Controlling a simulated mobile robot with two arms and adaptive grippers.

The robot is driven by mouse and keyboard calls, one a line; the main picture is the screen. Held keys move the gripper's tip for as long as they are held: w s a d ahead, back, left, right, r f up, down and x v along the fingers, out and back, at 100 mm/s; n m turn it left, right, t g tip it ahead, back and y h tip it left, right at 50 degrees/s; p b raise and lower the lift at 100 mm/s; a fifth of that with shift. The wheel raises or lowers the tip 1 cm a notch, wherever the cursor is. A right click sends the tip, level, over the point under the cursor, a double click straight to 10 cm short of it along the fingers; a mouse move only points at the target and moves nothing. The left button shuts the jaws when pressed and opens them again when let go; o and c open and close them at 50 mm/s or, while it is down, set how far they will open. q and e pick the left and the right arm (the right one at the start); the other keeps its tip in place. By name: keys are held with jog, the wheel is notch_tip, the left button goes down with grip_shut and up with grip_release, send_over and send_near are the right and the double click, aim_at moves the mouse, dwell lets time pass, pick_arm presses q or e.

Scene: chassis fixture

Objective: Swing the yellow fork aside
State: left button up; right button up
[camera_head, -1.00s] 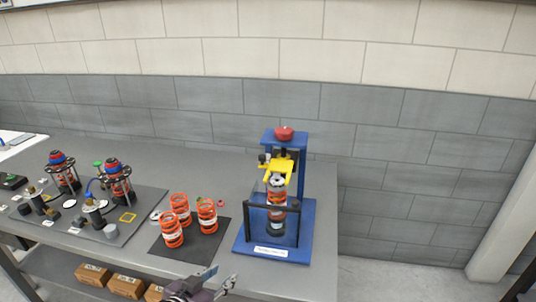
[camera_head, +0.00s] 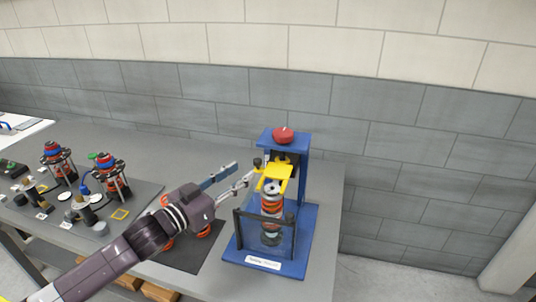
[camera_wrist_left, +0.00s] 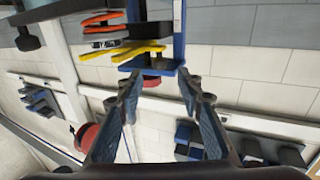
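The yellow fork (camera_head: 272,178) sits on the blue press fixture (camera_head: 303,180), above an orange coil spring (camera_head: 271,205). A dark knob (camera_head: 257,163) stands at the fork's left side. My left gripper (camera_head: 243,171) is open and empty, its fingertips close to the left of the fork and knob. I cannot tell whether they touch. The left wrist view shows the fork (camera_wrist_left: 118,56) just beyond the left fingertip, with the two fingers (camera_wrist_left: 159,80) spread apart. My right gripper is not in view.
A dark guard frame (camera_head: 265,228) stands in front of the spring. A red knob (camera_head: 284,135) tops the fixture. My left arm hides much of the orange springs on the dark mat (camera_head: 187,260). Spring assemblies (camera_head: 112,180) stand farther left.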

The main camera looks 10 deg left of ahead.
aim_at(255, 162)
pick_arm(q)
jog(key=shift+x, duration=1)
jog(key=shift+w+d+r+p, duration=0.2)
jog(key=shift+w+r+p, duration=0.15)
jog(key=shift+p, duration=0.25)
jog(key=x, duration=0.1)
jog(key=p+x, duration=0.1)
jog(key=x, duration=0.3)
jog(key=shift+w+d+f, duration=0.1)
jog(key=shift+f, duration=0.25)
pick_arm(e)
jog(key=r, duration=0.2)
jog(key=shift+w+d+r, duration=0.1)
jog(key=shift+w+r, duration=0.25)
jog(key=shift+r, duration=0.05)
pick_arm(q)
jog(key=shift+c, duration=0.3)
grip_shut()
